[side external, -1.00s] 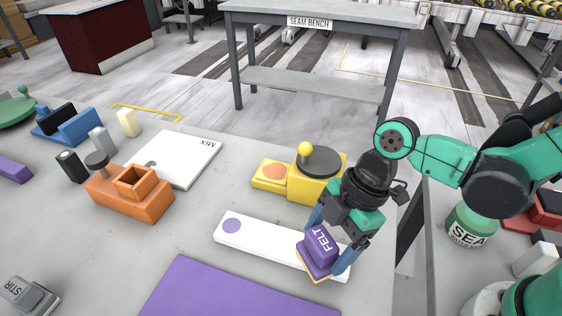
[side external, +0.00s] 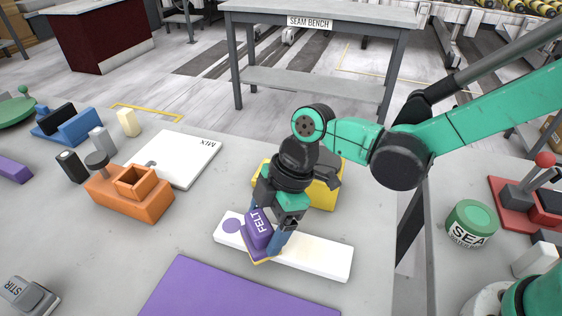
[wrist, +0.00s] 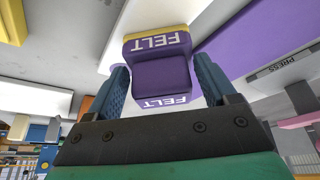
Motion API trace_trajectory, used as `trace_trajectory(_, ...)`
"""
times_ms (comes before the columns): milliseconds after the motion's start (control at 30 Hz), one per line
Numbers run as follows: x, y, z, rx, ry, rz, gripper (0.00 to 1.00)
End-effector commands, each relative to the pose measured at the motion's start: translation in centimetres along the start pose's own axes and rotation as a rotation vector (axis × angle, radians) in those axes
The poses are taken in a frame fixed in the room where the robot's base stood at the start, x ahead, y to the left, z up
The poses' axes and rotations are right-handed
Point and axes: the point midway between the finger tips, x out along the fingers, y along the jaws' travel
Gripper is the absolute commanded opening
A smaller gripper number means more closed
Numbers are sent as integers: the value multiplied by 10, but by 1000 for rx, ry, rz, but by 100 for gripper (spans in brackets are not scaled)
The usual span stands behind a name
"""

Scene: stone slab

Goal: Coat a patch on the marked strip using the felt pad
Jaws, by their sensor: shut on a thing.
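My gripper (side external: 268,238) is shut on the purple felt pad (side external: 257,230), which has a yellowish lower edge and the word FELT on it. The pad also shows between my blue fingers in the wrist view (wrist: 160,80). The pad is over the left part of the white strip (side external: 315,256), just right of the purple round mark (side external: 232,226) near the strip's left end. The pad looks tilted. I cannot tell whether its underside touches the strip. No coating shows on the bare right part of the strip.
A purple sheet (side external: 235,290) lies in front of the strip. A yellow block (side external: 325,190) stands behind my gripper, partly hidden. A white MIX board (side external: 178,158) and an orange holder (side external: 128,198) are to the left. A green-lidded tub (side external: 471,222) stands on the right.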

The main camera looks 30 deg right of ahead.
Motion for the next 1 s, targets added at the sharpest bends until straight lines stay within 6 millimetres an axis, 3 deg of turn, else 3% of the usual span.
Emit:
trace_trajectory(533, 14, 35, -33, -1, 0, -1, 36)
trace_trajectory(1000, 2, 3, -2, 1, 0, 0, 36)
